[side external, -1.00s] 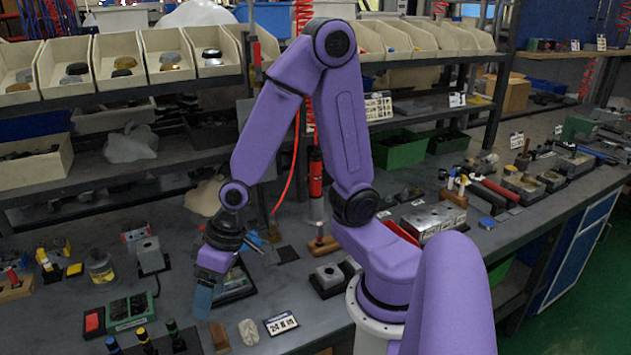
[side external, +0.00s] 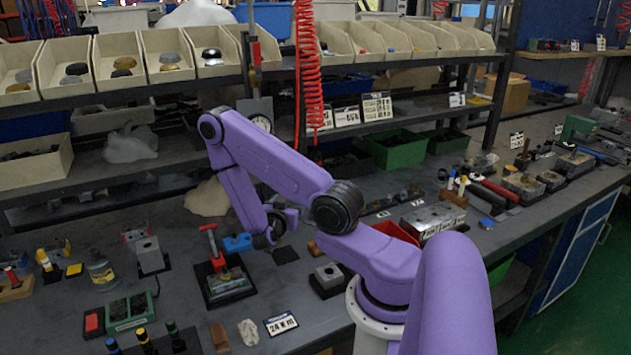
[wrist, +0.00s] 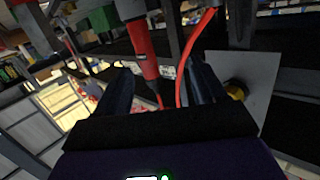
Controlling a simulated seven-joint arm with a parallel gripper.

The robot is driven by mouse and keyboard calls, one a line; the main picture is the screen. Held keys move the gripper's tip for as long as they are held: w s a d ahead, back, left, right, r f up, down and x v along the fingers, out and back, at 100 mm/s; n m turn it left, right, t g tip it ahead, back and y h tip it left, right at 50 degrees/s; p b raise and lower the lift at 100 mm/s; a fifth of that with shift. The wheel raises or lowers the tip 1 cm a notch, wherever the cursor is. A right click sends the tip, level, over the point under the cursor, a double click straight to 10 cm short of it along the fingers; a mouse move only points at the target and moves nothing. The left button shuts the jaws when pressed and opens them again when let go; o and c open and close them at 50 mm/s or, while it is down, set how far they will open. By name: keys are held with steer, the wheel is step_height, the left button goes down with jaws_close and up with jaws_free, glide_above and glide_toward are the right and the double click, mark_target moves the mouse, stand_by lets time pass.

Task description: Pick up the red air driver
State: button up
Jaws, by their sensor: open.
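The red air driver (wrist: 139,43) hangs at a tilt in the wrist view, lying across the gap between my two dark fingers. It appears beyond the fingers, and I see no contact. Its lower end reaches down between them. My gripper (wrist: 160,78) is open and empty. In the side view its wrist is low behind the forearm, near the bench, and the fingertips are mostly hidden.
A red hose (wrist: 190,52) runs just right of the driver, between the fingers. A pale plate (wrist: 242,85) stands to the right. In the side view, a red T-handled tool (side external: 213,250) stands left of my wrist. Shelves with bins stand behind.

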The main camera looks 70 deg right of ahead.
steer(key=shift+g+h, duration=0.6)
steer(key=shift+h, duration=0.2)
steer(key=s+d, duration=0.1)
steer(key=d, duration=0.5)
steer(key=d+r, duration=0.1)
steer(key=d, duration=0.5)
steer(key=s+d, duration=0.1)
steer(key=d, duration=0.5)
steer(key=shift+s+d+r, duration=0.15)
steer(key=shift+s, duration=0.2)
jaws_close()
steer(key=shift+r, duration=0.15)
